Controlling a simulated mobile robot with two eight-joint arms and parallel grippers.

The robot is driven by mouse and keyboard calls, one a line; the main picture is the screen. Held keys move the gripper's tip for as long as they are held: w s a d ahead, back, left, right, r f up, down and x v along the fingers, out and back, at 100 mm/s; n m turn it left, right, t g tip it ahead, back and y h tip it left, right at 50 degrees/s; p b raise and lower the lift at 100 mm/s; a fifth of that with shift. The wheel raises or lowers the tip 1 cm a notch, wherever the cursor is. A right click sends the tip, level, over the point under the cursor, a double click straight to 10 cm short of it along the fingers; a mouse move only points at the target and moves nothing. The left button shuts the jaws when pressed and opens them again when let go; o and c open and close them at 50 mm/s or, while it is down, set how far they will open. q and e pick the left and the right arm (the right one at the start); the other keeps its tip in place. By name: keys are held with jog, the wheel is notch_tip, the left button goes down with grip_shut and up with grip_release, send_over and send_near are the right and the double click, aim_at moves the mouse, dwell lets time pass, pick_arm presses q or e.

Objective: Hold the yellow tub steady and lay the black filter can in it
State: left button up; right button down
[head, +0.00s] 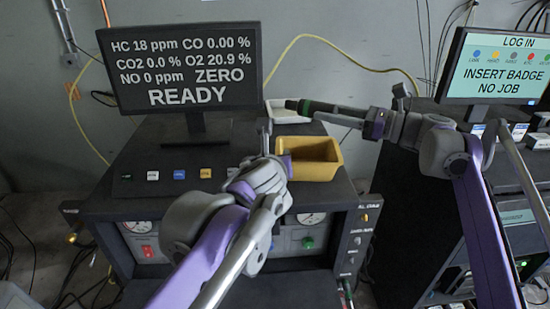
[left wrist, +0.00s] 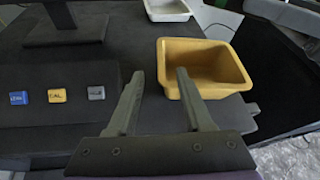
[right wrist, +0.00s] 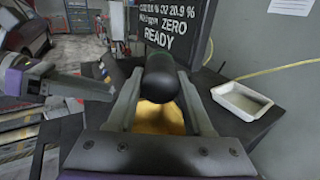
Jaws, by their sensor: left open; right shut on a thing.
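The yellow tub (head: 325,170) stands upright on the dark cabinet top; it also shows in the left wrist view (left wrist: 225,85). My left gripper (head: 266,130) is open and empty at the tub's left side. In the left wrist view its right finger overlaps the tub and its left finger is outside; I cannot tell whether either touches. My right gripper (right wrist: 160,82) is shut on the black filter can (right wrist: 161,72), held above the tub, whose yellow interior (right wrist: 155,118) shows below it. In the head view the can's dark end is hard to separate from the fingers.
A white tray (head: 283,117) lies behind the tub. A monitor reading READY (head: 185,70) stands at the back left, with a button panel (head: 165,178) in front. A second console with a screen (head: 497,68) stands on the right. A yellow cable hangs behind.

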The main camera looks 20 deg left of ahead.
aim_at(278, 148)
pick_arm(q)
jog(key=x, duration=1.1)
jog(key=shift+w+f, duration=0.15)
jog(key=shift+w, duration=0.1)
jog(key=shift+c, duration=0.2)
grip_shut()
